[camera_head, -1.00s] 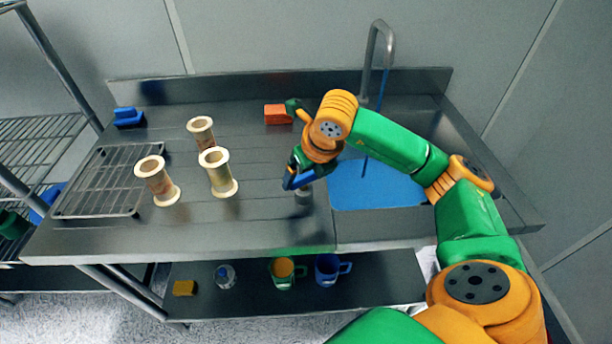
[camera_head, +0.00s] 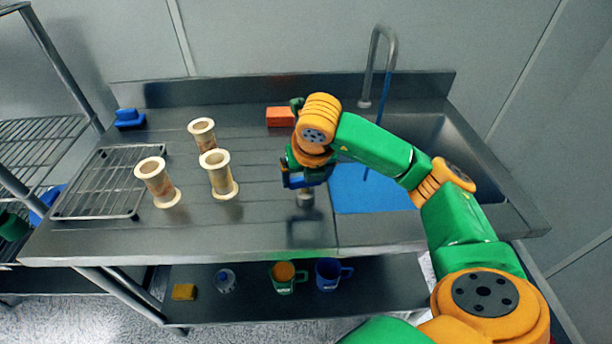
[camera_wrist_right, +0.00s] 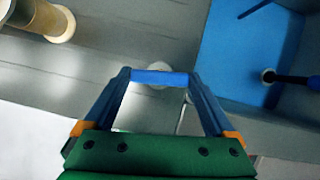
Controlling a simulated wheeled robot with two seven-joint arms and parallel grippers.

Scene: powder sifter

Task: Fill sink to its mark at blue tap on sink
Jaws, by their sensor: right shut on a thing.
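My right gripper (camera_head: 302,183) is over the counter just left of the sink. Its jaws are shut on a blue tap handle (camera_wrist_right: 160,77), a short bar between the fingertips in the right wrist view. A grey stem (camera_head: 305,198) shows below the handle. The sink (camera_head: 425,128) is a steel basin set in the counter's right end. A flat blue surface, like water (camera_head: 370,190), covers its visible floor, and my right arm hides part of it. A thin blue stream (camera_head: 384,92) runs down from the grey spout (camera_head: 372,62). I cannot make out a mark. My left gripper is not in view.
Several pale spools, one of them nearest the gripper (camera_head: 219,176), stand on the counter's left half. An orange block (camera_head: 280,117) sits behind the gripper. Green (camera_head: 284,284) and blue (camera_head: 329,276) mugs stand on the lower shelf.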

